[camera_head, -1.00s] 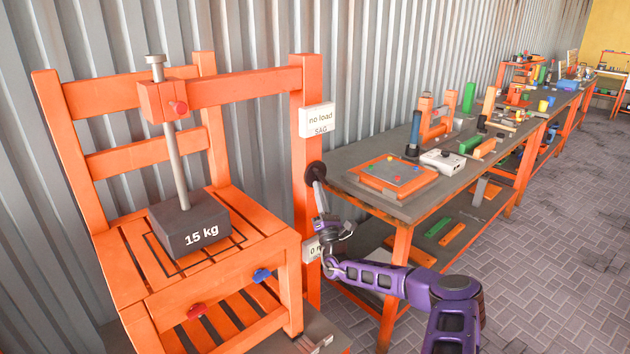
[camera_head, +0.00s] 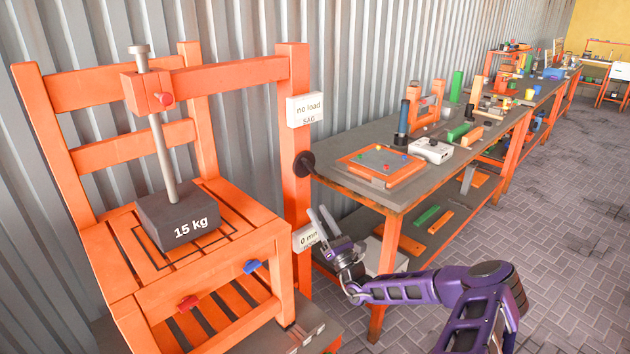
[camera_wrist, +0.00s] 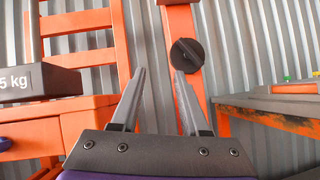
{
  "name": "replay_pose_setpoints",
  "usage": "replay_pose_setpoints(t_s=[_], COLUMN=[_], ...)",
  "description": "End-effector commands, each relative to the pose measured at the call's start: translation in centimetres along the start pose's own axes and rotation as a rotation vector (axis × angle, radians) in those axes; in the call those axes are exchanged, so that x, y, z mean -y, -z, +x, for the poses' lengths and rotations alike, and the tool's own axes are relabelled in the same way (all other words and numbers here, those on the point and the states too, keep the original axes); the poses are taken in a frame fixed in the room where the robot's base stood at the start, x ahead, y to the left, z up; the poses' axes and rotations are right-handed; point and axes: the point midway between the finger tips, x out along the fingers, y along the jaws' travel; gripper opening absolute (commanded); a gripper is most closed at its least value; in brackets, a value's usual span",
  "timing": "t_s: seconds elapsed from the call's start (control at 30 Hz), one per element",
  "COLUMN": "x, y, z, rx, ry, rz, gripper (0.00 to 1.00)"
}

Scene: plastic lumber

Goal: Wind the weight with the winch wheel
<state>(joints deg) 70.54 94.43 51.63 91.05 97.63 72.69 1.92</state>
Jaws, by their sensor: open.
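The weight is a dark grey block (camera_head: 178,215) marked "15 kg" with a grey rod (camera_head: 163,145) through it. It rests on the slatted seat of an orange chair-like frame (camera_head: 60,185). A black round wheel (camera_head: 303,164), which looks like the winch wheel, is mounted on the orange upright post. In the wrist view the wheel (camera_wrist: 186,55) shows a raised bar across its face, beyond my right finger. My gripper (camera_head: 318,215) is open and empty, below the wheel and apart from it. Its fingers (camera_wrist: 160,72) show nothing between them. Part of the weight (camera_wrist: 40,80) shows at the wrist view's left edge.
A red knob (camera_head: 165,99) sits on the rod's orange clamp. Red and blue knobs (camera_head: 252,266) are on the seat front. White labels (camera_head: 305,108) hang on the post. A long workbench (camera_head: 345,180) with several items stands to the right. Paved floor (camera_head: 560,200) is clear.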

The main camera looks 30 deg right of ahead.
Motion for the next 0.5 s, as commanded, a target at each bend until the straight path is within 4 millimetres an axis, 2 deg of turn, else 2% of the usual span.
replay_pose_setpoints(t_s=[0.13, 0.5], x=[1.3, 6.2], y=[-2.2, -8.9], z=[0.8, 0.5], rx=[-0.162, -0.495], ry=[-0.109, -0.252], rz=[-0.217, -0.692], gripper=[0.45, 0.45])
